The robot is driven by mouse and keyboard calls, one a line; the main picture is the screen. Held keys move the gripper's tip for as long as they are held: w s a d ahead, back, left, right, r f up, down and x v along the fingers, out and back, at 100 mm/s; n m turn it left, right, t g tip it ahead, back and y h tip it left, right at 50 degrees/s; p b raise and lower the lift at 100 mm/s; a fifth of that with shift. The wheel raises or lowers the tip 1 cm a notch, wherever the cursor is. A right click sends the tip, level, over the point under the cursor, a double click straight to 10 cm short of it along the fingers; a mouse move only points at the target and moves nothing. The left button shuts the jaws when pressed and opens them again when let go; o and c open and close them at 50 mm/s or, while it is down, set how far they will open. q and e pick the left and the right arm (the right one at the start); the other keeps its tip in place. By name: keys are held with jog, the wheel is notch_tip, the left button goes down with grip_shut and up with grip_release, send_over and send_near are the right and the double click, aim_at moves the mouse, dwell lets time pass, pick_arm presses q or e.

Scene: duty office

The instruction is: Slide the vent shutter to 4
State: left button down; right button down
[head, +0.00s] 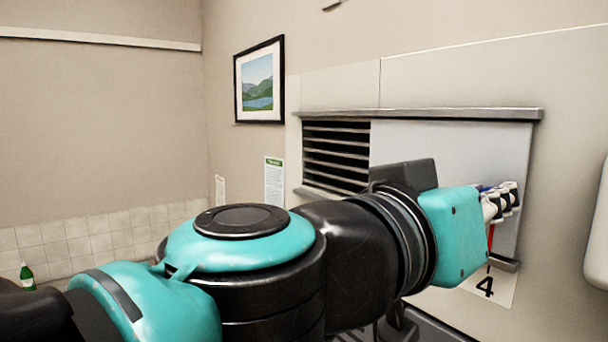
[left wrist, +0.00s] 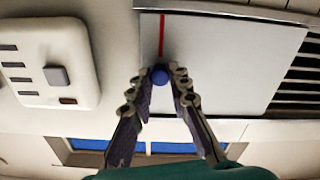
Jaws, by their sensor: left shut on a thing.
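The vent shutter is a pale flat panel (head: 420,145) in a metal frame on the wall, and it also shows in the left wrist view (left wrist: 225,60). A red line (head: 490,238) runs down the panel near its right end, just above a printed 4 (head: 485,287). The other scale marks are hidden behind my left arm. My left gripper (head: 503,200) is at the right part of the panel. In the left wrist view its fingers are shut on a round blue knob (left wrist: 160,75), in line with the red line. My right gripper is out of view.
Dark open slats (head: 336,155) show left of the panel, between the upper rail (head: 420,114) and lower rail. A white wall unit (head: 598,235) stands close on the right. A framed picture (head: 259,82) and a notice (head: 274,182) hang to the left.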

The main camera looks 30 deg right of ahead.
pick_arm(q)
jog(key=c, duration=1.4)
grip_release()
jog(key=shift+s, duration=0.3)
jog(key=w+a, duration=0.2)
jog(key=w, duration=1.7)
jog(key=a+b, duration=0.2)
jog(key=a, duration=0.6)
jog(key=shift+w+a+f+n+t+y+b, duration=0.5)
jog(key=shift+a+f+b, duration=0.75)
jog(key=shift+f, duration=2.8)
jog(key=shift+w+a+f+n+t+y+b, duration=0.15)
jog(key=shift+w+a+f+n+y+b, duration=0.55)
jog(key=shift+f+b, duration=2.15)
jog(key=shift+w+a+f+n+t+y+b, duration=0.35)
jog(key=shift+w+a+f+y, duration=0.5)
jog(key=shift+f, duration=4.35)
